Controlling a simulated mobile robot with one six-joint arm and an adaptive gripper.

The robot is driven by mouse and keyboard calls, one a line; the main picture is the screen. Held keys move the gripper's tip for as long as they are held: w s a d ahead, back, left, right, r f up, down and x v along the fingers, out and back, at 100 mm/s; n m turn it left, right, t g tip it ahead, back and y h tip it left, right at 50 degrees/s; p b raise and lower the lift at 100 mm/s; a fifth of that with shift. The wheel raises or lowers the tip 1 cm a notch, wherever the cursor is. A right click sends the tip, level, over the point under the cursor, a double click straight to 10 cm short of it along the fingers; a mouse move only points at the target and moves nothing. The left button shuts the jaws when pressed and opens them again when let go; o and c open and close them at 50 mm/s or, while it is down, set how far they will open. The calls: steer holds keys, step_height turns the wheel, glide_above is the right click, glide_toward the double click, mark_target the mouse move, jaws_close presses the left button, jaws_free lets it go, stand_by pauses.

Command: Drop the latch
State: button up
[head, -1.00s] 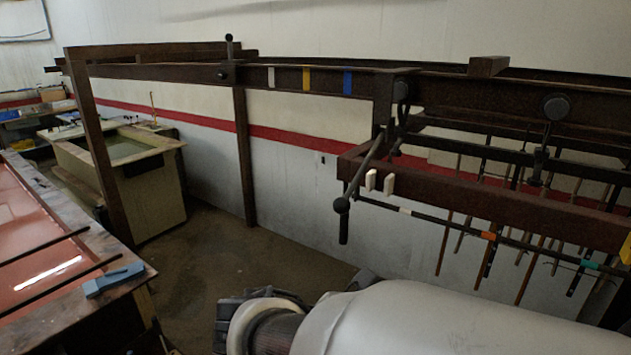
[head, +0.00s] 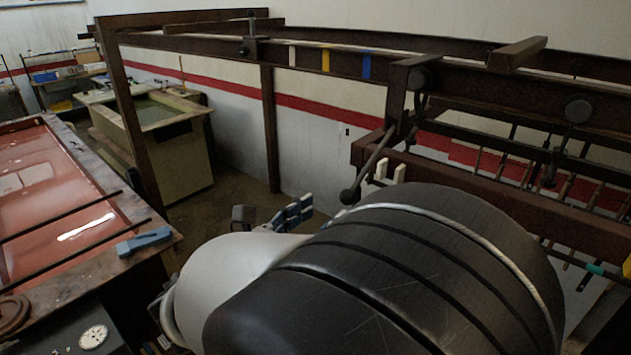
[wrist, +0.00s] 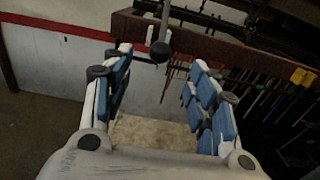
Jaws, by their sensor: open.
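A dark lever with a ball knob (head: 348,196) slants down and left from the end post of the rack, in front of a rusty brown beam (head: 470,187). This looks like the latch. In the wrist view the knob (wrist: 160,51) shows near the fingertips, between them in the picture. My gripper (head: 268,214) is open and empty, with blue pads; in the head view it is left of the knob and appears apart from it. The wrist view shows both fingers (wrist: 160,62) spread wide. My arm hides the beam's lower part in the head view.
Two pale tabs (head: 390,170) stand on the beam beside the lever. The overhead rail (head: 300,55) has white, yellow and blue marks and an upright pin (head: 250,45). Rods hang below the rack at right. A red-topped table (head: 50,195) with a blue block (head: 143,241) stands at left.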

mark_target(342, 201)
steer(key=x, duration=0.7)
steer(key=shift+w+d+p, duration=0.15)
steer(key=shift+p, duration=0.2)
steer(key=c, duration=1)
steer(key=shift+o, duration=0.2)
